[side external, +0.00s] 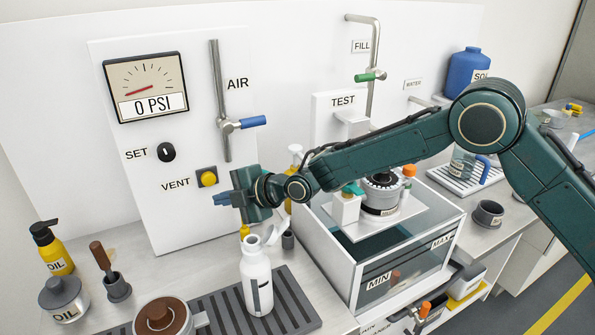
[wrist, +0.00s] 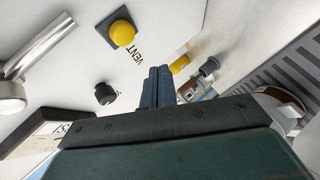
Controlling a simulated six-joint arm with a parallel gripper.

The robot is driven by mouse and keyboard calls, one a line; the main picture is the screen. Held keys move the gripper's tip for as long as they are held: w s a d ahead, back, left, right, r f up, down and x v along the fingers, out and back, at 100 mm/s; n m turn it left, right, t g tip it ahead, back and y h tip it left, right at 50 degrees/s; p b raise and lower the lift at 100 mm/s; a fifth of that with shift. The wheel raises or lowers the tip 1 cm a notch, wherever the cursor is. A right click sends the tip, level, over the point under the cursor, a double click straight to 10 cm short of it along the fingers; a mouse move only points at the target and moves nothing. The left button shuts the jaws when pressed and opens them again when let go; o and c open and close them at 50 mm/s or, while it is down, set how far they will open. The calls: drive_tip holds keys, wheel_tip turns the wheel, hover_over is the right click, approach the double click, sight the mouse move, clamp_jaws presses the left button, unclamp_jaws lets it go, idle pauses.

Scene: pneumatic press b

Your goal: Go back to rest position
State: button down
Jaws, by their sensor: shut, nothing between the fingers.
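My gripper (side external: 222,198) is shut and empty in the side view. Its blue fingers point left, a little in front of the white panel and just below and right of the yellow VENT button (side external: 208,179). In the wrist view the closed fingers (wrist: 158,84) stand side by side, with the VENT button (wrist: 122,33) up and to the left of them. The fingers appear apart from the button. The gauge (side external: 146,87) on the panel reads 0 PSI. The black SET knob (side external: 167,152) sits above the button, and it also shows in the wrist view (wrist: 105,94).
A white bottle (side external: 257,282) stands below my gripper on a grey slatted mat (side external: 205,318). A clear-walled tank (side external: 405,262) stands under my arm, with a device on top. The AIR valve's blue handle (side external: 253,122) sticks out above. Oil containers (side external: 64,299) stand at the lower left.

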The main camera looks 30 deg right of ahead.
drive_tip(key=s+d+r+m+g+h, duration=0.1)
drive_tip(key=s+d+r+m+h, duration=0.1)
drive_tip(key=s+d+r+m, duration=0.6)
drive_tip(key=s+d+r+m+h, duration=0.25)
drive_tip(key=s+d+r, duration=0.45)
drive_tip(key=d+r, duration=0.45)
drive_tip(key=s+d+f+m+g+h, duration=0.1)
drive_tip(key=s+d+m, duration=0.3)
drive_tip(key=s, duration=0.6)
drive_tip(key=s+d+f+m+g+h, duration=0.1)
drive_tip(key=s+d+f+m, duration=0.1)
drive_tip(key=s+d, duration=0.5)
drive_tip(key=s+d+f+m+g+h, duration=0.1)
drive_tip(key=s+d+m, duration=0.4)
drive_tip(key=s, duration=0.8)
drive_tip(key=shift+s+d+f+m+h, duration=0.2)
drive_tip(key=shift+s+m+h, duration=0.15)
drive_tip(key=shift+h, duration=0.1)
drive_tip(key=shift+w, duration=0.1)
